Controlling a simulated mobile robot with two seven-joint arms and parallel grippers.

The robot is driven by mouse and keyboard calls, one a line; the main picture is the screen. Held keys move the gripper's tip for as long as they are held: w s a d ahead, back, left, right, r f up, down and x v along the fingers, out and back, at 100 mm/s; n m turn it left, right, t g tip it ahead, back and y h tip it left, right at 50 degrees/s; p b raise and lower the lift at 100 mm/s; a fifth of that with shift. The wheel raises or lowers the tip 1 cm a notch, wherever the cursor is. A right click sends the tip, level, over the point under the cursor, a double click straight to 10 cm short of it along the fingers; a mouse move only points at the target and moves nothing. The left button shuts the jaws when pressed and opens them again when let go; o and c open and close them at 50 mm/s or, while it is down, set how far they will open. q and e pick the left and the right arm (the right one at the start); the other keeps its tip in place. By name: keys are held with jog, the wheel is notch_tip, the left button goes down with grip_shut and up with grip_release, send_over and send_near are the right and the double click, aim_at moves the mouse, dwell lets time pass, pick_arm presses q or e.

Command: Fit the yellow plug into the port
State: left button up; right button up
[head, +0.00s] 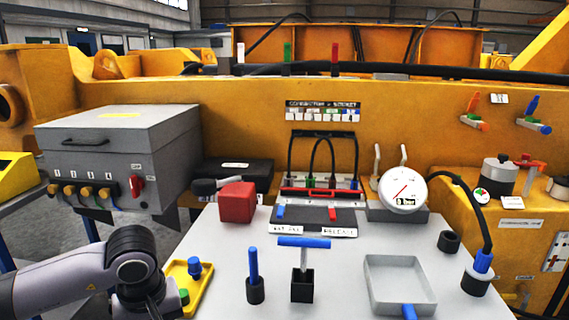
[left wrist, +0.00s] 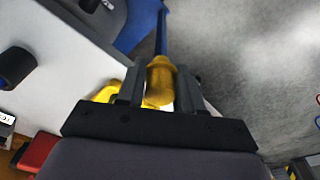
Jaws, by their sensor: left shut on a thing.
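The yellow plug (left wrist: 160,72) shows in the left wrist view, upright between the two fingers of my left gripper (left wrist: 158,92). The fingers are shut on it, and their lower ends hide part of it. In the head view my left arm comes in at the lower left, and its fingers and the plug are hidden or out of frame there. I cannot tell which opening is the port. A grey box (head: 120,145) at the left has several yellow-orange fittings (head: 85,191) along its front. My right gripper is not in view.
On the grey table stand a yellow tray (head: 204,272) beside my left arm, a red block (head: 238,202), a blue-handled T-tool (head: 303,242), a blue peg in a black holder (head: 255,289), and a grey tray (head: 400,262). A pressure gauge (head: 403,189) stands behind.

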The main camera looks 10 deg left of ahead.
pick_arm(q)
jog(key=w+d+r+m+h, duration=0.1)
jog(key=w+d+r+m, duration=0.1)
jog(key=d+m, duration=0.6)
jog(key=shift+r+p, duration=0.3)
jog(key=shift+r, duration=0.05)
jog(key=shift+d+f, duration=0.1)
